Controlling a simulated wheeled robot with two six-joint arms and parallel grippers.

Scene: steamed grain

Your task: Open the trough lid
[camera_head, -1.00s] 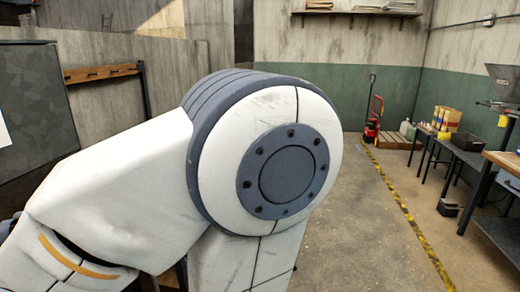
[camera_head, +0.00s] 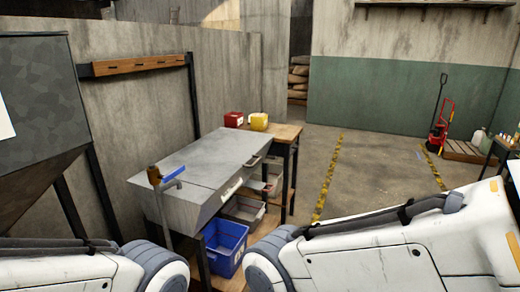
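The trough (camera_head: 203,199) is a grey metal box on a dark-legged stand, left of centre in the head view. Its flat grey lid (camera_head: 205,157) lies down over the top and looks shut. A small handle (camera_head: 252,161) shows on the right side near the far end. White links of both my arms fill the lower left and lower right of the picture. Neither gripper is in view. The front lower part of the stand is partly hidden by my arms.
A blue crate (camera_head: 226,246) and grey bins (camera_head: 243,209) sit under the trough. Red (camera_head: 234,119) and yellow (camera_head: 259,121) containers stand on a wooden table behind. Open floor (camera_head: 375,185) lies to the right.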

